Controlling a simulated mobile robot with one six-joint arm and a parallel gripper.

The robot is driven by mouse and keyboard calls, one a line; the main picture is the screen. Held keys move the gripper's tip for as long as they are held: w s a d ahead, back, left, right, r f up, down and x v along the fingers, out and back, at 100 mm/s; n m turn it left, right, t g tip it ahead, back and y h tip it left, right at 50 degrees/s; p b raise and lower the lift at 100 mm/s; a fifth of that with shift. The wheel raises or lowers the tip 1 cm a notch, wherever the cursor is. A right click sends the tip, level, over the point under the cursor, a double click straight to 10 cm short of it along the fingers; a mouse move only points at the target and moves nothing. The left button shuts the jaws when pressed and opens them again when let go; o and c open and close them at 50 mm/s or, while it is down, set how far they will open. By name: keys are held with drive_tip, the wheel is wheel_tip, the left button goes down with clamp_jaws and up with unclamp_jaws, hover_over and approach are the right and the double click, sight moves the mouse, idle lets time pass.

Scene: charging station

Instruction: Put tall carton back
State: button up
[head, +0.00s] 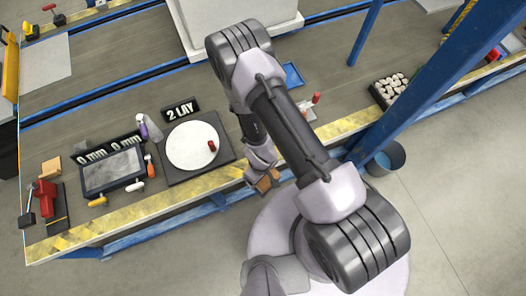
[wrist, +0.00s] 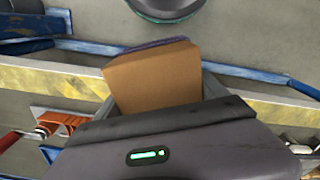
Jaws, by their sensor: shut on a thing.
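The tall carton is a brown box (wrist: 153,78), held in my gripper (wrist: 155,100) in the wrist view. Its upper end sticks out beyond the jaws and its lower part is hidden by the gripper body. In the head view the carton (head: 265,184) shows as a small brown block at the end of my arm, by the yellow-striped front edge of the bench. My gripper (head: 262,174) is shut on it there.
The bench holds a round white plate (head: 194,145) with a red piece, a "2 LAY" sign (head: 180,109), a framed screen (head: 113,169) and a red tool (head: 44,195). A blue post (head: 420,95) and a grey bin (head: 386,160) stand to the right.

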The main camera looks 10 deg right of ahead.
drive_tip(key=w+f+b, duration=0.1)
drive_tip(key=w, duration=0.4)
drive_tip(key=w+a+f+b, duration=0.1)
drive_tip(key=w+f+b, duration=0.1)
drive_tip(key=w, duration=0.3)
drive_tip(key=w+a+f+b, duration=0.1)
drive_tip(key=w+f+b, duration=0.1)
drive_tip(key=w, duration=0.3)
drive_tip(key=shift+f, duration=0.1)
